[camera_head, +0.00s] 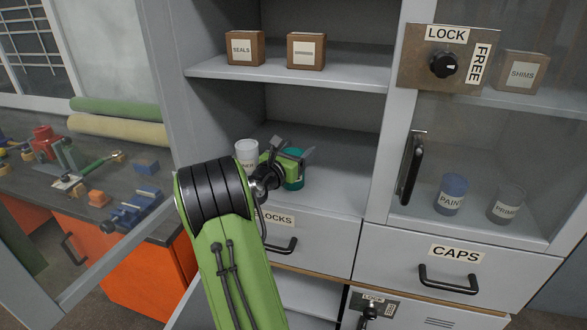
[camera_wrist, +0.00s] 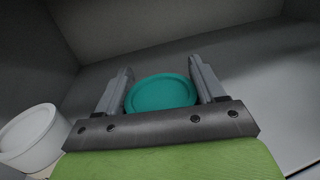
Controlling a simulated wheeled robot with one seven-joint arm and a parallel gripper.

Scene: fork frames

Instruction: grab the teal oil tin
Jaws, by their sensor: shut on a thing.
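The teal oil tin (camera_head: 293,171) stands on the lower shelf of the open left cabinet bay, partly hidden behind my gripper (camera_head: 287,154). In the wrist view its round teal lid (camera_wrist: 160,92) sits between the two grey fingers of my gripper (camera_wrist: 160,88). The fingers are closed on the tin from both sides. I cannot tell from these views whether the tin's base touches the shelf.
A white tin (camera_head: 246,151) stands just left of my gripper; it also shows in the wrist view (camera_wrist: 32,135). Small boxes, one a SEALS box (camera_head: 244,48), sit on the shelf above. A glass door (camera_head: 480,150) covers the right bay. A cluttered workbench (camera_head: 90,180) is at left.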

